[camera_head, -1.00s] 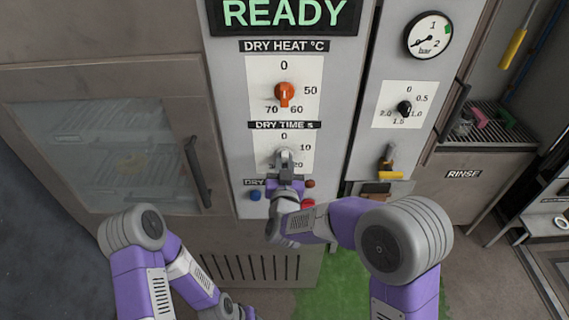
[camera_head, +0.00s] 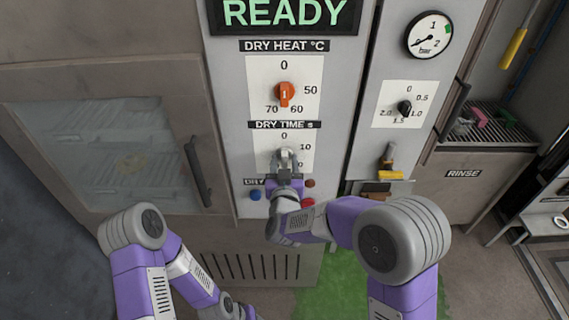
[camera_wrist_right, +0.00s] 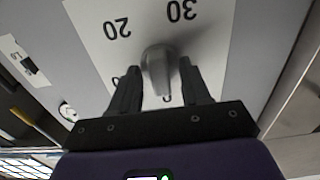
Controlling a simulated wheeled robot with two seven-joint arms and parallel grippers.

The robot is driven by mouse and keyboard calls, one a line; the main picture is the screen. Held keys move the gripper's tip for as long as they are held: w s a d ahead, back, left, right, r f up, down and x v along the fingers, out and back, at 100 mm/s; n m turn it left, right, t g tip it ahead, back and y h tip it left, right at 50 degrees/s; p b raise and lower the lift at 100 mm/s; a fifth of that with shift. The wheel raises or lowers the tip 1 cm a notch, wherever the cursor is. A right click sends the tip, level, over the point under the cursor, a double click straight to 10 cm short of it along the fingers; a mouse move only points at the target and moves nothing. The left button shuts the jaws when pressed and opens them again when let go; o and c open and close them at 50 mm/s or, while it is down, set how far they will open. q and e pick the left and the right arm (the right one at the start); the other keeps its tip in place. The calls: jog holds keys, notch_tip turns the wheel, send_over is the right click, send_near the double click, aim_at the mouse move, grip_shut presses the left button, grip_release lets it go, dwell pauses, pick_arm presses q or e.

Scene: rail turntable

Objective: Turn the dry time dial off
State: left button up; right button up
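The dry time dial is a grey knob on a white scale plate (camera_head: 305,137) under the "DRY TIME s" label. In the head view my right gripper (camera_head: 286,158) is in front of it and hides most of it. In the right wrist view the knob (camera_wrist_right: 160,68) sits between the two spread fingers, with a narrow gap visible on each side. Its bar lines up roughly with the 0, which is partly covered; 20 and 30 show at the top of this upside-down view. My left arm is low at the left, its gripper out of sight.
The orange dry heat dial (camera_head: 284,94) is just above. A blue button (camera_head: 255,195) and a red button (camera_head: 307,202) sit below, close to my right wrist. A smaller black dial (camera_head: 404,108) and a pressure gauge (camera_head: 428,35) are to the right. A door handle (camera_head: 197,172) stands out at the left.

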jog(key=s, duration=0.7)
jog(key=shift+s, duration=0.35)
jog(key=s+d+f+g+y, duration=0.1)
jog(key=s+d+f+g, duration=0.15)
jog(key=f, duration=0.65)
jog(key=s+d+f+g, duration=0.15)
jog(key=f+g, duration=0.25)
jog(key=f, duration=0.4)
jog(key=s+d+f+g+y, duration=0.1)
jog(key=d+f+g, duration=0.2)
jog(key=f, duration=0.6)
jog(key=s+d+f+m+g+y, duration=0.1)
jog(key=s+f+g, duration=0.3)
jog(key=s, duration=0.5)
jog(key=s+d+f+m+g+y, duration=0.1)
jog(key=s+f+g, duration=0.3)
jog(key=s+f, duration=0.4)
jog(key=shift+s+d+m, duration=0.3)
jog(key=shift+s+m, duration=0.1)
jog(key=shift+s, duration=0.3)
